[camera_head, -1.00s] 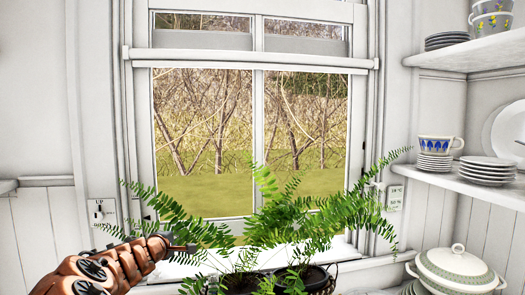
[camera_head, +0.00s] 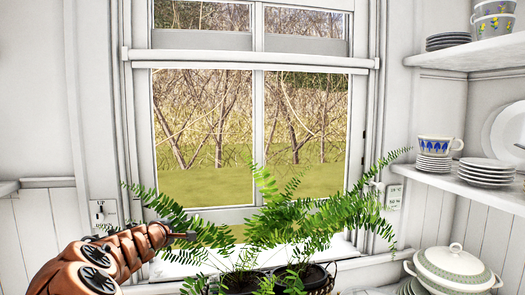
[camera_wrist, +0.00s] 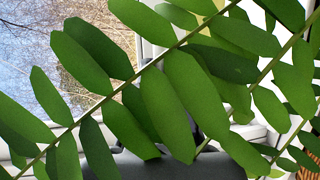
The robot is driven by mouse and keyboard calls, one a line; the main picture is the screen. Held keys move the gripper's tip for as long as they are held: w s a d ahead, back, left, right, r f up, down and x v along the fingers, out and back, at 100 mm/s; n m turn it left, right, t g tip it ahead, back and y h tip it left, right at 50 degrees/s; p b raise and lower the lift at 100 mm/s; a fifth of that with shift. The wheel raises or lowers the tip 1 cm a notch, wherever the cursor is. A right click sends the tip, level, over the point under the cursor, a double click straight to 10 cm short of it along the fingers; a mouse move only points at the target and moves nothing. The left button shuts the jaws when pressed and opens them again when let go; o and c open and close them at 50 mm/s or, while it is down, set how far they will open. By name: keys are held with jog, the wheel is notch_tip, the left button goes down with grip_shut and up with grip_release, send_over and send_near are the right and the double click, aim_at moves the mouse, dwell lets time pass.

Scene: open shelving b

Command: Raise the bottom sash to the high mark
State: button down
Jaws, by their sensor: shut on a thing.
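The bottom sash (camera_head: 203,211) is a white two-pane window sash, partly raised, with an open gap between its bottom rail and the sill (camera_head: 190,268). My gripper (camera_head: 192,236) is at the left part of this bottom rail, shut on the sash, seen behind fern fronds. The exact contact point is hidden by leaves. In the wrist view green leaves cover most of the picture, with a dark part of my gripper low in the middle. I cannot make out the high mark clearly in either view.
A potted fern (camera_head: 270,220) stands in front of the window, its fronds spreading across the gripper and sash. Shelves (camera_head: 480,185) with plates and cups are at right, and a lidded tureen (camera_head: 455,268) stands below them. A switch plate (camera_head: 103,211) is on the left wall.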

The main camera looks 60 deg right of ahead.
jog(key=shift+r+p, duration=0.95)
jog(key=shift+r, duration=0.8)
jog(key=c, duration=1.2)
grip_release()
jog(key=shift+f, duration=0.15)
jog(key=v, duration=1.2)
